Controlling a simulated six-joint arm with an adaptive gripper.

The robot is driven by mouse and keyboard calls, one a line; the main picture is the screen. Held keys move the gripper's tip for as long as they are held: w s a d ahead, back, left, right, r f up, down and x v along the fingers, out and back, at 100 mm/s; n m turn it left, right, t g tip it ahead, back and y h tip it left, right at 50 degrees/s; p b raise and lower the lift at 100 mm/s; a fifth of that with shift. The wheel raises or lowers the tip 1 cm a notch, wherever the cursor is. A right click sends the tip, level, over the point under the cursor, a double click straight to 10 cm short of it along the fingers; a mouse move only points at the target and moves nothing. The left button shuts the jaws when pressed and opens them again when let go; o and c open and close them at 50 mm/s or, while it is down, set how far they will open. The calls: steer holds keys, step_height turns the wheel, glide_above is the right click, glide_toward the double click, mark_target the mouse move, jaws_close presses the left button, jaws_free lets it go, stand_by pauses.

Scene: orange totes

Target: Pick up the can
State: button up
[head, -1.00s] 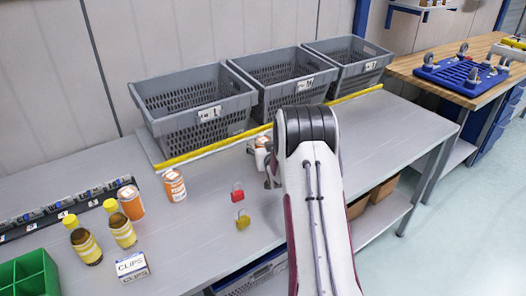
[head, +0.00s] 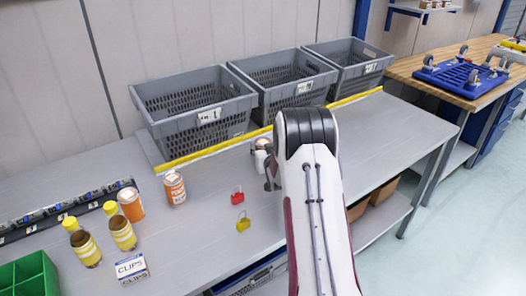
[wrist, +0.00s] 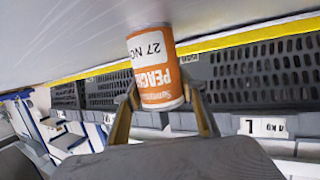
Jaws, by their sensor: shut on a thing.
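An orange and white can marked "PEACH" (wrist: 154,68) is between the two fingers of my gripper (wrist: 163,98) in the wrist view, which are shut on its sides. Whether the can touches the table is hard to tell. Two similar orange cans stand on the table to the left, one nearer the bins (head: 174,187) and one by the rail (head: 131,204).
Three grey bins (head: 200,128) stand in a row behind a yellow strip (head: 205,151). A red padlock (head: 237,197) and a yellow padlock (head: 243,224) lie left of my arm. Yellow-capped bottles (head: 121,229), a CLIPS box (head: 131,268) and a green tray (head: 30,275) are at left.

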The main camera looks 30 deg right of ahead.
steer(key=shift+r, duration=0.1)
steer(key=shift+r, duration=4.95)
steer(key=shift+a, duration=0.1)
steer(key=shift+w+a+r+n+t+y, duration=0.25)
steer(key=shift+a+n+y, duration=0.15)
steer(key=shift+a+y, duration=0.15)
steer(key=shift+w+a+r+n+t+y, duration=0.2)
steer(key=shift+a+n+y, duration=0.25)
steer(key=shift+a, duration=0.15)
steer(key=a+n+y, duration=0.6)
steer(key=a+y, duration=0.2)
steer(key=a, duration=0.7)
steer(key=shift+s+a+f+n+y, duration=0.25)
steer(key=shift+s+f+n+y, duration=0.1)
steer(key=shift+s, duration=0.1)
steer(key=shift+f+g, duration=0.1)
steer(key=shift+g, duration=0.15)
